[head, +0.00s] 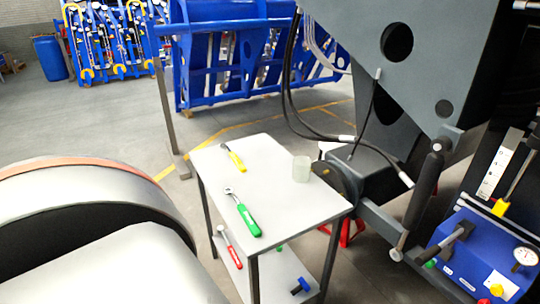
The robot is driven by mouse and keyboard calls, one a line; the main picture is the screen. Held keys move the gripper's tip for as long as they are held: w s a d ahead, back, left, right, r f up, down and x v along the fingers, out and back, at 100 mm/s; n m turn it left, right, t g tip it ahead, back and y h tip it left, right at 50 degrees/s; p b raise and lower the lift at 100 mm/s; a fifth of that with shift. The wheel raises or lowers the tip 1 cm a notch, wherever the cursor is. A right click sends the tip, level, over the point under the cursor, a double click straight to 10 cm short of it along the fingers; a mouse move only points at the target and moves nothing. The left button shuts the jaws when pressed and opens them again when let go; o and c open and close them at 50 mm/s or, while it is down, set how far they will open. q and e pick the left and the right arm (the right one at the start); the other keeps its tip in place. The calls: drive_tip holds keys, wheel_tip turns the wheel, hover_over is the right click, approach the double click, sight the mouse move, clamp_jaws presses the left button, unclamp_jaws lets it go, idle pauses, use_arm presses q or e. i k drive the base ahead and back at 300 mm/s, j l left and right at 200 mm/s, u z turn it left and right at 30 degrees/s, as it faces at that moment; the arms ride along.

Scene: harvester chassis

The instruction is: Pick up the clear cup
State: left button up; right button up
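The clear cup (301,169) stands upright near the right edge of a small white-topped table (292,208). It is pale, see-through and looks empty. Nothing touches it except the tabletop. Neither of my grippers is in the head view.
A yellow-handled tool (236,160) and a green-handled wrench (247,219) lie on the tabletop. A red-handled tool (230,251) lies on the lower shelf. The grey machine chassis (400,70) and its hoses rise close behind and right of the cup. A blue box with a gauge (475,255) is at right.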

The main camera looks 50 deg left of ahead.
sight(302, 164)
drive_tip(key=u, duration=1.3)
drive_tip(key=z, duration=0.1)
